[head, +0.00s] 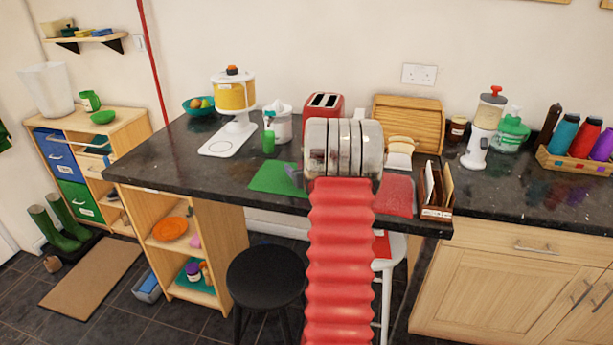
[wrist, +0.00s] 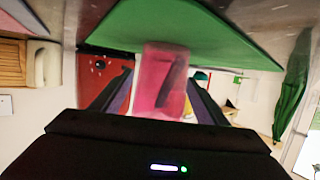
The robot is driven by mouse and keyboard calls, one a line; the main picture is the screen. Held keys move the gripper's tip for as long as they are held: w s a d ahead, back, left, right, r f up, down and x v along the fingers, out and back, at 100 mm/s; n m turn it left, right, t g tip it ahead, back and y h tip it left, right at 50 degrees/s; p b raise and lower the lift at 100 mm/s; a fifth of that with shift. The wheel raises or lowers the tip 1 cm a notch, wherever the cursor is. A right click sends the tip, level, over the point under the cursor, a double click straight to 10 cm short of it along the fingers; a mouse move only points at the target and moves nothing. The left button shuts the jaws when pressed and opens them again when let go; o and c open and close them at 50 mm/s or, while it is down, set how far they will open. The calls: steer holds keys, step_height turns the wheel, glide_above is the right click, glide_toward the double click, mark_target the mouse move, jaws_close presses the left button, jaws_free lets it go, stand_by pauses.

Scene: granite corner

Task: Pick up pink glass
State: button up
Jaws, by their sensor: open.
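The pink glass (wrist: 158,75) shows in the wrist view, between the two fingers of my gripper (wrist: 162,98). The gripper is open, with one finger on each side of the glass; I cannot tell whether either finger touches it. The wrist view looks upside down, and the glass meets the green mat (wrist: 200,32) at the top. In the head view the green mat (head: 270,178) lies on the dark counter. My red arm and its metal wrist hide the glass and most of the gripper there.
A red toaster (head: 323,103) and a bread bin (head: 410,112) stand behind my arm. A white juicer (head: 282,124) and a green cup (head: 268,142) are behind the mat. A letter rack (head: 437,190) stands at the right front edge. The counter (head: 160,165) is clear at left.

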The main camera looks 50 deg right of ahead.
steer(key=shift+c, duration=0.7)
steer(key=c, duration=1)
